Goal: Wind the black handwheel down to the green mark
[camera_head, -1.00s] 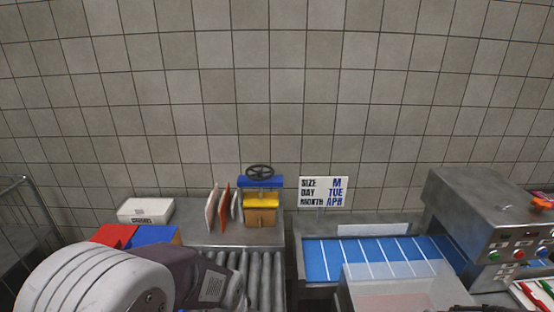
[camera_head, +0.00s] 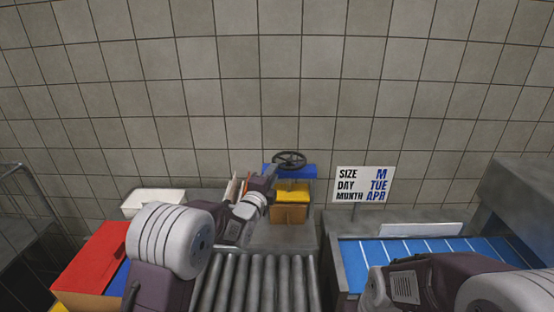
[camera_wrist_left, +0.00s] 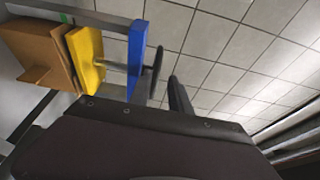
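The black handwheel (camera_head: 289,157) sits on top of a blue crossbeam (camera_head: 301,172), above a yellow plate (camera_head: 292,189) and a brown box (camera_head: 289,213). In the left wrist view the handwheel (camera_wrist_left: 155,72) is nearly edge-on beside the blue beam (camera_wrist_left: 137,55). A small green mark (camera_wrist_left: 64,17) shows on the frame at upper left there. My left gripper (camera_head: 270,172) is just left of the wheel. One dark finger (camera_wrist_left: 179,100) shows past the wheel, apart from it; the other is not clearly seen, so its opening is unclear. My right gripper is out of view.
A roller conveyor (camera_head: 255,283) lies in front of the press. A size-and-date sign (camera_head: 362,185) and a blue belt (camera_head: 420,250) are at right. Upright slices (camera_head: 231,187) stand behind my left arm.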

